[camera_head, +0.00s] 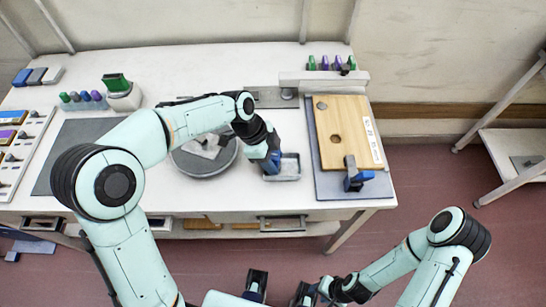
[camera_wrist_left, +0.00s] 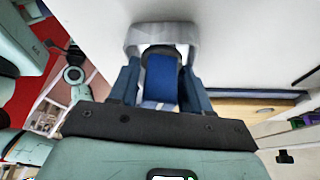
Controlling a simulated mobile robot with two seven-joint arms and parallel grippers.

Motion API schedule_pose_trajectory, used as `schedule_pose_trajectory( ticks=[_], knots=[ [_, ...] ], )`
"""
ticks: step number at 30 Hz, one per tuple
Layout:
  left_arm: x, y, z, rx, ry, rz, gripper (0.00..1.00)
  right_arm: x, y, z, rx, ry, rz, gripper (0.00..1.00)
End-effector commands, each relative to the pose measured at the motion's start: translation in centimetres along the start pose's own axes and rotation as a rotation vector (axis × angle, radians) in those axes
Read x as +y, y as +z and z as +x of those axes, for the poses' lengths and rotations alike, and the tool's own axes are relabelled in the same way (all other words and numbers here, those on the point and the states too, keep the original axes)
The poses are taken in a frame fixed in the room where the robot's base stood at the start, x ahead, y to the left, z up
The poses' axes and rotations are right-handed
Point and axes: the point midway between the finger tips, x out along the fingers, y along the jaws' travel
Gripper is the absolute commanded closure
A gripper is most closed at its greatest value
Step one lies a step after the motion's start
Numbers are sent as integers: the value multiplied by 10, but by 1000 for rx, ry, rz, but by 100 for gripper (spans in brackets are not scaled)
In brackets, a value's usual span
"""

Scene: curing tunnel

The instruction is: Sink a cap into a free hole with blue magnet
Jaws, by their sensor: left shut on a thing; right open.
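My left gripper (camera_head: 272,162) is shut on a blue block (camera_wrist_left: 162,78), which looks like the blue magnet, low over a small grey metal tray (camera_head: 294,170). The tray's pale rim (camera_wrist_left: 135,38) shows around the fingertips in the left wrist view. Whether a cap is under the magnet is hidden. A wooden board (camera_head: 350,120) lies on a grey-blue mat to the right. It has a dark open hole (camera_head: 335,139) and a round grey spot (camera_head: 321,105), perhaps a filled hole. My right gripper (camera_head: 310,293) is open at the bottom, away from the table.
A blue and dark clamp (camera_head: 356,178) stands at the board's front edge. Several green and purple handles (camera_head: 330,64) stand behind the board. A round grey plate (camera_head: 205,158) lies left of the tray. A green-topped device (camera_head: 120,92) stands at the back left.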

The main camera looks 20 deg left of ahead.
Motion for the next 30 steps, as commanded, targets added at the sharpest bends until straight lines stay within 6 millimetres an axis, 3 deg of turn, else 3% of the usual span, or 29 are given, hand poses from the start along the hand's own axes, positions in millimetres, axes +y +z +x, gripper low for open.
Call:
schedule_pose_trajectory(
  ticks=[30],
  knots=[
    [0,-11,-25,0,0,0,89,-7,-3,-18,8,-3,-3,57]
  ],
)
